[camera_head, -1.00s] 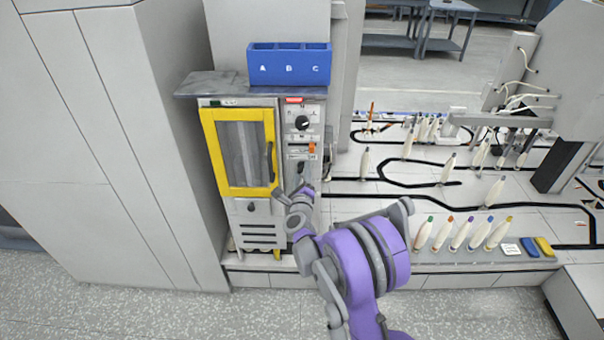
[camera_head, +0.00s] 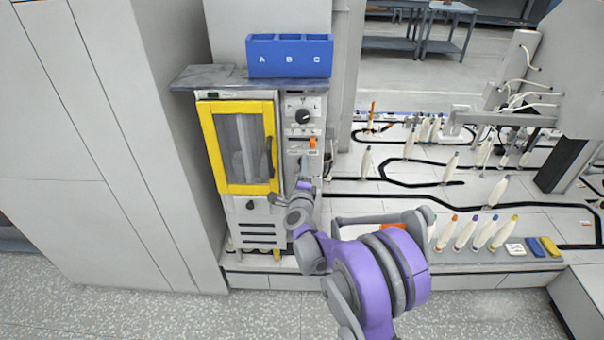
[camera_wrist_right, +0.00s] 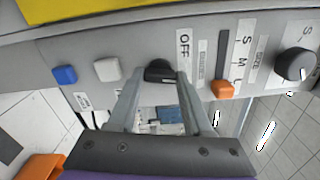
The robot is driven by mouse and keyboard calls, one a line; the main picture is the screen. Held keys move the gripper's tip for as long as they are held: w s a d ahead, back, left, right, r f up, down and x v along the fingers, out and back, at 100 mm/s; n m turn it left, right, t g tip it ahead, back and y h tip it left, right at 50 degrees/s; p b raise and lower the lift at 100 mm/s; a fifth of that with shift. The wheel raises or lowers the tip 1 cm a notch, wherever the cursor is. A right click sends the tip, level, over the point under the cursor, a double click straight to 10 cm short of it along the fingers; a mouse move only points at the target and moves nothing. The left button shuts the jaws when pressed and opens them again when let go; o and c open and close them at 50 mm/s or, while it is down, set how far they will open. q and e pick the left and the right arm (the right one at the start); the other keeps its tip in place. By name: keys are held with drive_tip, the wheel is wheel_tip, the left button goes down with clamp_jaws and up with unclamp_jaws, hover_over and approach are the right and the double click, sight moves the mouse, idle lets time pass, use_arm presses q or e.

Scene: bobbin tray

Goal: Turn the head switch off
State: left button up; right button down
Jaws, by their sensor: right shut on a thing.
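The head switch appears to be the small black knob (camera_wrist_right: 160,70) beside the OFF label (camera_wrist_right: 184,43) on the grey machine panel in the right wrist view. My right gripper (camera_wrist_right: 160,80) is shut on this knob, one finger on each side. Which way the knob points is hard to tell. In the head view my right gripper (camera_head: 304,183) is at the lower panel of the machine (camera_head: 262,211), right of its yellow-framed door (camera_head: 240,190), and hides the switch there. My left gripper is not in view.
An orange slider (camera_wrist_right: 222,88) and a larger black dial (camera_wrist_right: 295,64) sit close by, as do white (camera_wrist_right: 107,69) and blue (camera_wrist_right: 64,75) buttons. A blue A-B-C bin (camera_head: 290,58) stands on top. Bobbins (camera_head: 476,231) stand in a row on the right.

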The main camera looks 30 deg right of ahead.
drive_tip(key=shift+n+b, duration=2.65)
drive_tip(key=shift+n, duration=2.45)
drive_tip(key=shift+c, duration=1.6)
unclamp_jaws()
drive_tip(key=v, duration=1.1)
